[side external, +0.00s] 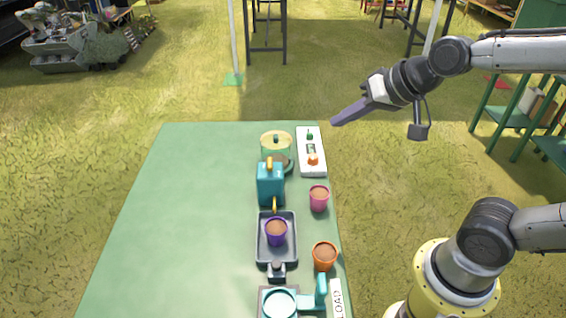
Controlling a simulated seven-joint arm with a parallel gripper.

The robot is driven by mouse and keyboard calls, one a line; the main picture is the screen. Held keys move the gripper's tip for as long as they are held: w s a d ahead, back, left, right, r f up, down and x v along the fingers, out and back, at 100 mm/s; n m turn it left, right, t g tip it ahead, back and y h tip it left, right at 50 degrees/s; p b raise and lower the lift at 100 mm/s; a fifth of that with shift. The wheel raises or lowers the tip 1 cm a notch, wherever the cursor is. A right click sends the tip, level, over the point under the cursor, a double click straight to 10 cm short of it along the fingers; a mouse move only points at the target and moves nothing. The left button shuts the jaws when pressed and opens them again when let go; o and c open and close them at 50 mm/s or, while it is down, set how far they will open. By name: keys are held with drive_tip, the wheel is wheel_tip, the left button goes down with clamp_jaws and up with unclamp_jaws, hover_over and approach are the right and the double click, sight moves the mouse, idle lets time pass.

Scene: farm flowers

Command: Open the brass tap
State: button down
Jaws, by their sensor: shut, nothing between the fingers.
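The brass tap (275,205) is a small golden piece low on the front of a teal dispenser box (270,186), above a dark tray. A golden handle also shows on top of the box. The tap is too small to tell how its lever is turned. My gripper (335,122) is shut and empty, with its fingers pointing down and left. It is in the air past the table's far right corner, well apart from the tap.
A purple cup (276,232) stands in the dark tray (262,252). A pink cup (319,198) and an orange cup (324,255) stand to the right. A white panel (305,170) and a yellow-lidded glass jar (276,139) stand behind. The left of the green table (180,220) is clear.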

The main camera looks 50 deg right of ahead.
sight(270, 166)
drive_tip(key=w+f+m+g, duration=0.1)
drive_tip(key=w+f, duration=0.3)
drive_tip(key=f, duration=0.5)
drive_tip(key=shift+w+d+f+m, duration=0.3)
drive_tip(key=shift+d+f+m, duration=0.1)
drive_tip(key=shift+m, duration=0.1)
drive_tip(key=shift+f, duration=0.1)
drive_tip(key=x, duration=0.3)
drive_tip(key=a+x, duration=0.1)
drive_tip(key=x, duration=0.7)
drive_tip(key=shift+w+a+r, duration=0.3)
drive_tip(key=shift+r, duration=0.05)
drive_tip(key=shift+w+a, duration=0.65)
drive_tip(key=shift+w, duration=0.05)
